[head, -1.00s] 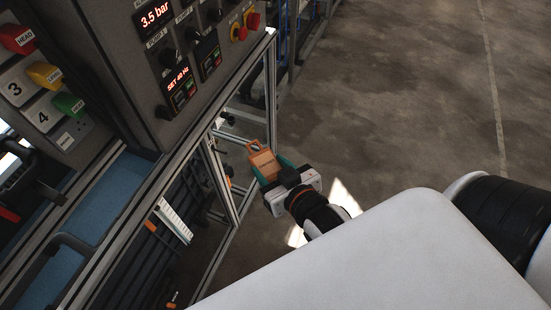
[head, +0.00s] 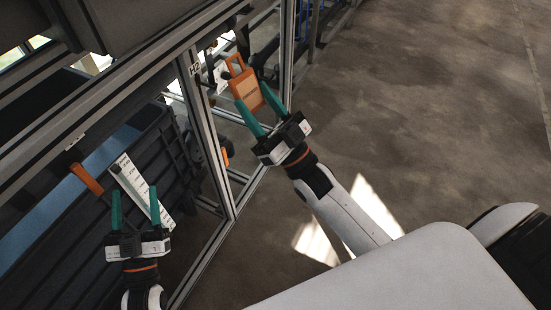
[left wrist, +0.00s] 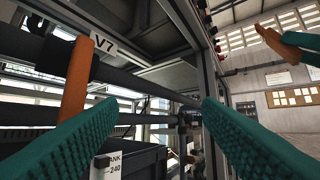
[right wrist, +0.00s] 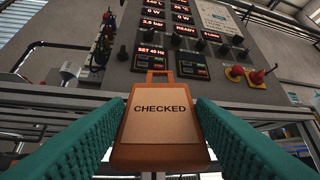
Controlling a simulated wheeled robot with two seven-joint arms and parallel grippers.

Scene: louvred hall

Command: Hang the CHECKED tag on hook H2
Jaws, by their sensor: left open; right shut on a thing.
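The CHECKED tag (head: 247,90) is an orange plate with a pale face and a loop at its top. My right gripper (head: 252,96) is shut on it by its sides. The tag's printed face (right wrist: 160,122) fills the middle of the right wrist view. The label H2 (head: 195,69) is on the metal frame, left of the tag. A small dark knob (head: 225,74) is near the tag's top; I cannot tell whether it is the hook or whether they touch. My left gripper (head: 135,190) is open and empty, lower left, over a white gauge strip.
An orange lever (head: 87,179) is left of the white gauge strip (head: 128,177). In the left wrist view, an orange lever (left wrist: 77,82) stands near label V7 (left wrist: 104,46). Metal frame posts (head: 209,140) stand left of my right arm. The floor at right is clear.

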